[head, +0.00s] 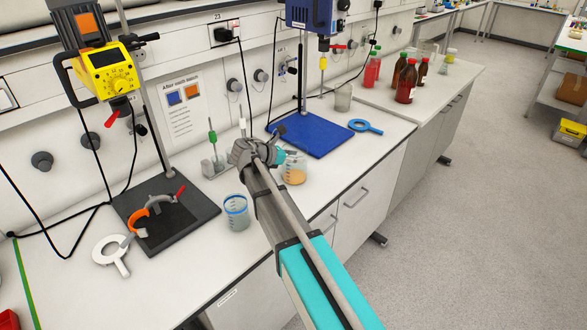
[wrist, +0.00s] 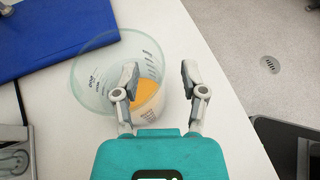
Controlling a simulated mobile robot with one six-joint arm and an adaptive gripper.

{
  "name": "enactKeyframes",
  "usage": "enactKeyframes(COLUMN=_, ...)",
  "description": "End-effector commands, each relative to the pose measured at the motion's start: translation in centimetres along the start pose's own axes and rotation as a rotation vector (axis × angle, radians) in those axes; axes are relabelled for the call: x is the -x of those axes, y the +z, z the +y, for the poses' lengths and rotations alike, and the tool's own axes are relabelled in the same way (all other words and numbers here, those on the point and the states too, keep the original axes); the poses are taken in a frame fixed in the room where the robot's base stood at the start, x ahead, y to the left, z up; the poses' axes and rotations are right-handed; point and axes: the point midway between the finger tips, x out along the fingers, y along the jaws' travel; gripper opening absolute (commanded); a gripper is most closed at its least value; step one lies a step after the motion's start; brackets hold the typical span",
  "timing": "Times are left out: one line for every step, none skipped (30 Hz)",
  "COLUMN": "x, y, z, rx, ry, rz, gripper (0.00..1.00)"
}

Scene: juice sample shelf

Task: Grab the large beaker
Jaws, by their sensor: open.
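A clear graduated beaker (head: 294,176) with orange contents stands on the bench near its front edge. My gripper is open. Its left finger overlaps the beaker in the picture and its right finger is off to the right of it. I cannot tell whether the left finger is above or inside the rim. In the head view my arm partly covers the gripper. Another clear beaker (head: 236,213) with blue markings stands left of my arm.
A blue stand base (head: 310,137) lies just behind the beaker, with a blue ring (head: 365,126) beside it. A dark stand base (head: 165,215) with an orange clamp is at left. A glass beaker (head: 343,98) and red and brown bottles (head: 405,82) stand farther back.

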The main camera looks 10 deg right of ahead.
Motion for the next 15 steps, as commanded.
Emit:
enactKeyframes(x=-0.8, y=-0.2, z=0.0, rx=-0.001, ry=-0.002, rz=0.000, gripper=0.55)
enactKeyframes(x=-1.1, y=-0.2, z=0.0, rx=-0.001, ry=-0.002, rz=0.000, gripper=0.55)
enactKeyframes(x=-1.4, y=-0.2, z=0.0, rx=0.000, ry=-0.001, rz=0.000, gripper=0.55)
enactKeyframes(x=-1.6, y=-0.2, z=0.0, rx=0.000, ry=0.000, rz=0.000, gripper=0.55)
enactKeyframes(x=-1.7, y=-0.1, z=0.0, rx=0.000, ry=0.000, rz=0.000, gripper=0.55)
enactKeyframes(x=-1.9, y=-0.1, z=0.0, rx=0.001, ry=0.001, rz=0.000, gripper=0.55)
enactKeyframes(x=-1.9, y=-0.1, z=0.0, rx=0.001, ry=0.001, rz=0.000, gripper=0.55)
enactKeyframes(x=-2.0, y=-0.1, z=0.0, rx=0.001, ry=0.001, rz=0.000, gripper=0.55)
enactKeyframes(x=-2.0, y=0.0, z=0.0, rx=0.001, ry=0.001, rz=0.000, gripper=0.55)
enactKeyframes(x=-2.0, y=0.0, z=0.0, rx=0.001, ry=0.001, rz=0.000, gripper=0.55)
enactKeyframes(x=-2.0, y=0.0, z=0.0, rx=0.001, ry=0.001, rz=0.000, gripper=0.55)
enactKeyframes(x=-2.0, y=0.0, z=0.0, rx=0.001, ry=0.001, rz=0.000, gripper=0.55)
enactKeyframes(x=-2.0, y=0.0, z=0.0, rx=0.001, ry=0.001, rz=0.000, gripper=0.55)
enactKeyframes(x=-2.0, y=0.0, z=0.0, rx=0.001, ry=0.001, rz=0.000, gripper=0.55)
enactKeyframes(x=-2.0, y=0.0, z=0.0, rx=0.001, ry=0.001, rz=0.000, gripper=0.55)
